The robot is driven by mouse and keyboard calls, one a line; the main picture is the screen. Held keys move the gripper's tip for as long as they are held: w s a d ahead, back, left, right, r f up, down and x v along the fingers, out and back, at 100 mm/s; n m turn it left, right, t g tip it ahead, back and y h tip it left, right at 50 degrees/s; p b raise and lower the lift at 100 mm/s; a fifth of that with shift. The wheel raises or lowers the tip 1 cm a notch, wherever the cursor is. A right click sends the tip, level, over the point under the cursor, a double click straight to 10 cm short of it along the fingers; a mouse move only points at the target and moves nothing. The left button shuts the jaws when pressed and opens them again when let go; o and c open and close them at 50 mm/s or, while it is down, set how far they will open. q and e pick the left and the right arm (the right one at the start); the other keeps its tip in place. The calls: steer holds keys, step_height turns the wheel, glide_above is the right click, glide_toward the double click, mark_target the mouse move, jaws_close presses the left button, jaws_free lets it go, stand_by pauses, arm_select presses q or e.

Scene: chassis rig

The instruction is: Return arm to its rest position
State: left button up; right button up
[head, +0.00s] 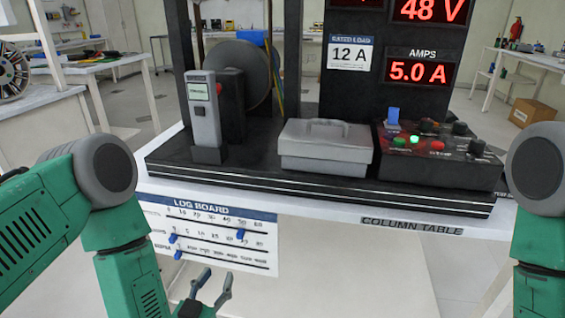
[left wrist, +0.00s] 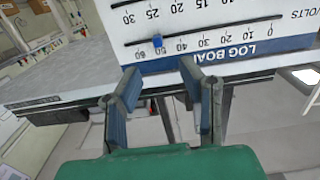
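My left arm comes in from the left in the head view, bent downward. My left gripper (head: 216,273) is in front of the log board (head: 215,212), low in the picture. Its fingers are apart with nothing between them. The left wrist view also shows the gripper (left wrist: 160,72) open and empty, with the log board (left wrist: 225,50) upside down beyond the fingertips. A blue slider (left wrist: 157,41) on the board shows just past them, and I cannot tell the exact gap. Part of my right arm shows at the right edge of the head view; its gripper is out of view.
The column table (head: 470,232) carries a black rig base (head: 320,190) with a grey handheld meter (head: 204,112), a lidded grey box (head: 325,146) and a control box (head: 440,165) with knobs. The log board hangs at the table's front. Open floor shows below the table.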

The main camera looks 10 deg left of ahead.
arm_select(q)
steer(key=s+a+f+m+g+p, duration=0.1)
steer(key=s+f+g+p, duration=0.45)
steer(key=s+g, duration=0.4)
steer(key=s+a+g+p, duration=0.1)
steer(key=s+a+g, duration=0.2)
steer(key=s, duration=0.5)
steer(key=s+a+n+g+y+p, duration=0.1)
steer(key=s+a+g, duration=0.3)
steer(key=s, duration=0.4)
steer(key=shift+r+y, duration=0.2)
steer(key=shift+y, duration=0.1)
